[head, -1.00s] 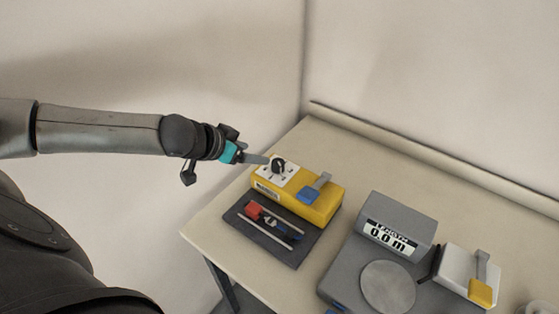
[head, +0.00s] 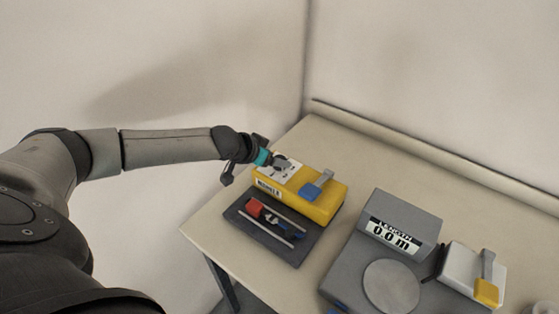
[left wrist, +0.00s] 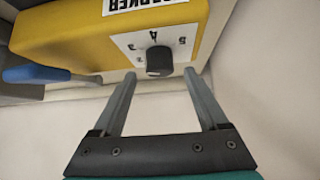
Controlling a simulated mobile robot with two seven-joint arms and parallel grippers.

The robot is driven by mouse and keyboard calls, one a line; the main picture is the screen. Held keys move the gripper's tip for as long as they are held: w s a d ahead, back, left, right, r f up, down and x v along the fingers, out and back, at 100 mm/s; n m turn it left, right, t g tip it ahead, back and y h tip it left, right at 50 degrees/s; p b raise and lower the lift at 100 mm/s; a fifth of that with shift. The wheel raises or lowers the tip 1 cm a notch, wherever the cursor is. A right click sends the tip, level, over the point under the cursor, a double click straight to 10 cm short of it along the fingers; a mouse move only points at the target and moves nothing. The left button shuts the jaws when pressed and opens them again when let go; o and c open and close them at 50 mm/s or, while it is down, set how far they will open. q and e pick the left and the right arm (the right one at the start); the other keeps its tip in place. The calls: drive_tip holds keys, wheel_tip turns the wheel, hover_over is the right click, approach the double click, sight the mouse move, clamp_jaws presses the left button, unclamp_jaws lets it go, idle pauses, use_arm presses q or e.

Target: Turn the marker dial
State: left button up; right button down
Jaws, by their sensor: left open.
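The yellow marker box (head: 327,206) stands on the table with a white dial plate on top. In the left wrist view the black dial knob (left wrist: 159,60) sits on the plate among printed marks, below a label ending in "ARKER" (left wrist: 139,4). My left gripper (head: 280,162) is open at the dial in the head view. In the left wrist view its two fingers (left wrist: 160,80) reach toward the knob, one on each side, with gaps between them and it. In the head view the fingers partly hide the knob. My right gripper is not in view.
A blue lever (head: 318,187) rises from the box near the dial. A grey length counter (head: 352,262) and a white box with a yellow lever (head: 487,280) stand to the right.

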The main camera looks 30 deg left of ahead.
use_arm(q)
drive_tip(key=shift+b+x, duration=0.3)
drive_tip(key=shift+x, duration=1.35)
clamp_jaws()
